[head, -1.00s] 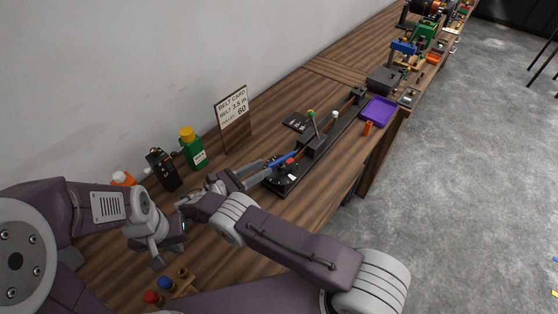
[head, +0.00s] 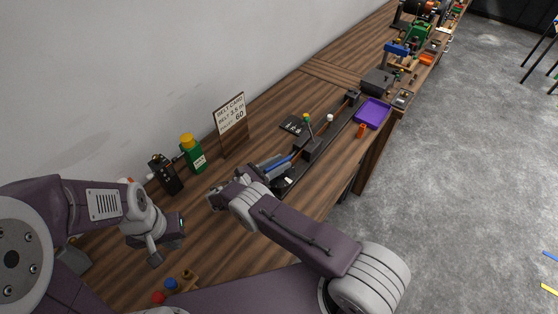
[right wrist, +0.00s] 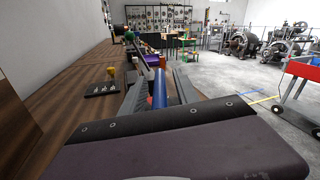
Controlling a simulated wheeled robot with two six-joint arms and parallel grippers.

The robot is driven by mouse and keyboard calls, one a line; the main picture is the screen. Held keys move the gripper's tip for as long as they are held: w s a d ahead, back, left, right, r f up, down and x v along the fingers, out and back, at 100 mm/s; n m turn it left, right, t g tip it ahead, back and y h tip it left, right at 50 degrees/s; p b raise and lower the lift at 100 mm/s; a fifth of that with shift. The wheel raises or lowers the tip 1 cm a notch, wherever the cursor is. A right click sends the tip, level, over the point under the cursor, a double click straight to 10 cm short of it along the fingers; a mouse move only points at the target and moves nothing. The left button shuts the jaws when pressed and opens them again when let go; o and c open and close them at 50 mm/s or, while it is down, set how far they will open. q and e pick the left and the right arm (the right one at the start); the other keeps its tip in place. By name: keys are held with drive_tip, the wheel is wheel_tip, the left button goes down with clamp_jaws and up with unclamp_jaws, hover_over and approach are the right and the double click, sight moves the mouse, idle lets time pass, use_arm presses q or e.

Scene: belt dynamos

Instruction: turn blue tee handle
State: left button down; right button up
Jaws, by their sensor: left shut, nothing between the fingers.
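The blue tee handle (head: 280,164) is at the near end of a long black rail device (head: 315,148) on the wooden bench. My right gripper (head: 275,164) is at the handle, with a finger on either side of it. In the right wrist view the blue handle (right wrist: 159,90) lies between the two grey fingers (right wrist: 160,96), with what looks like a gap beside it, so the jaws look open. The handle's lower end is hidden by my gripper. My left gripper (head: 154,254) is shut and empty over the bench, well left of the device.
A belt card (head: 230,115), a green bottle with a yellow cap (head: 194,155) and a black box (head: 165,174) stand along the wall. A purple tray (head: 372,114) and an orange piece (head: 362,130) lie near the bench's front edge. Red and blue knobs (head: 165,291) are below my left gripper.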

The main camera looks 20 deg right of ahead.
clamp_jaws()
drive_tip(key=shift+r+t+p, duration=0.15)
drive_tip(key=shift+t+p, duration=0.15)
drive_tip(key=shift+p, duration=0.25)
drive_tip(key=n+t+y+p, duration=0.4)
drive_tip(key=n+t+p, duration=0.1)
drive_tip(key=p, duration=0.1)
drive_tip(key=shift+r+t+p, duration=0.1)
drive_tip(key=shift+t+p, duration=0.2)
drive_tip(key=shift+p, duration=0.05)
drive_tip(key=n+t+y+p, duration=0.1)
drive_tip(key=y, duration=0.1)
drive_tip(key=n+t+y+p, duration=0.1)
drive_tip(key=n+t+y, duration=0.1)
drive_tip(key=shift+f+y, duration=0.2)
drive_tip(key=shift+y, duration=0.2)
drive_tip(key=shift+n+t+y, duration=0.5)
drive_tip(key=shift+n+y, duration=0.4)
drive_tip(key=shift+y, duration=0.1)
drive_tip(key=shift+w+a+n+t+y+p, duration=0.1)
drive_tip(key=shift+n+t+y+p, duration=0.35)
drive_tip(key=shift+n+y, duration=1.2)
drive_tip(key=shift+m+y, duration=0.25)
drive_tip(key=shift+y, duration=0.2)
unclamp_jaws()
drive_tip(key=shift+f, duration=0.1)
